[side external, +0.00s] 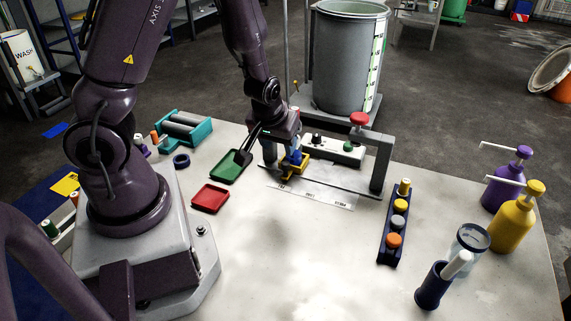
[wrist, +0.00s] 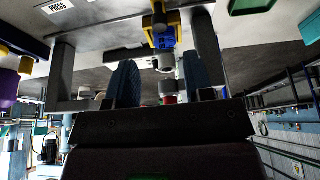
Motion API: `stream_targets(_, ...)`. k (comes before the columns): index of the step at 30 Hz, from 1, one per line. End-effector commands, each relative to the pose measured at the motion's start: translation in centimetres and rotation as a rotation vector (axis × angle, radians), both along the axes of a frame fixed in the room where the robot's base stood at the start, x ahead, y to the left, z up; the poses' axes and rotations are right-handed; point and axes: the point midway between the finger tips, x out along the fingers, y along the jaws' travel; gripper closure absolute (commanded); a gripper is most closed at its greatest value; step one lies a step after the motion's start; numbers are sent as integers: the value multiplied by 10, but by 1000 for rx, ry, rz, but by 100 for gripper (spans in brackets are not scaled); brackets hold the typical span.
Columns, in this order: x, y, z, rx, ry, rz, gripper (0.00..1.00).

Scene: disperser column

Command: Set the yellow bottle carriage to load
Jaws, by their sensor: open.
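The yellow bottle carriage (side external: 291,171) is at the left end of the low rail in front of the grey frame, with a blue part on it. In the wrist view the carriage (wrist: 161,17) shows at the top centre, with the blue part below it. My gripper (side external: 284,152) is over the left end of the frame, close by the carriage. In the wrist view its two fingers (wrist: 160,82) are apart, with nothing clearly held between them. The side view does not show whether a finger touches the carriage. A printed label strip (side external: 318,195) lies along the front of the frame; its words are too small to read there.
The grey frame's right post (side external: 381,163) and the red knob (side external: 359,119) stand right of my gripper. A dark rack (side external: 391,245) with several coloured caps and pump bottles (side external: 511,222) are at the right. The front middle table is clear.

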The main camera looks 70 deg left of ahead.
Motion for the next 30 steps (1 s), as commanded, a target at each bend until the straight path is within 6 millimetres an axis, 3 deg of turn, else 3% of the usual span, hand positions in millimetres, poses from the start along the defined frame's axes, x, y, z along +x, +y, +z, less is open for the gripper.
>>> stream_targets(15,22,22,-78,-2,3,0,52)
stream_targets(21,26,26,-91,-1,1,0,52)
stream_targets(30,27,26,-92,-2,1,-1,52)
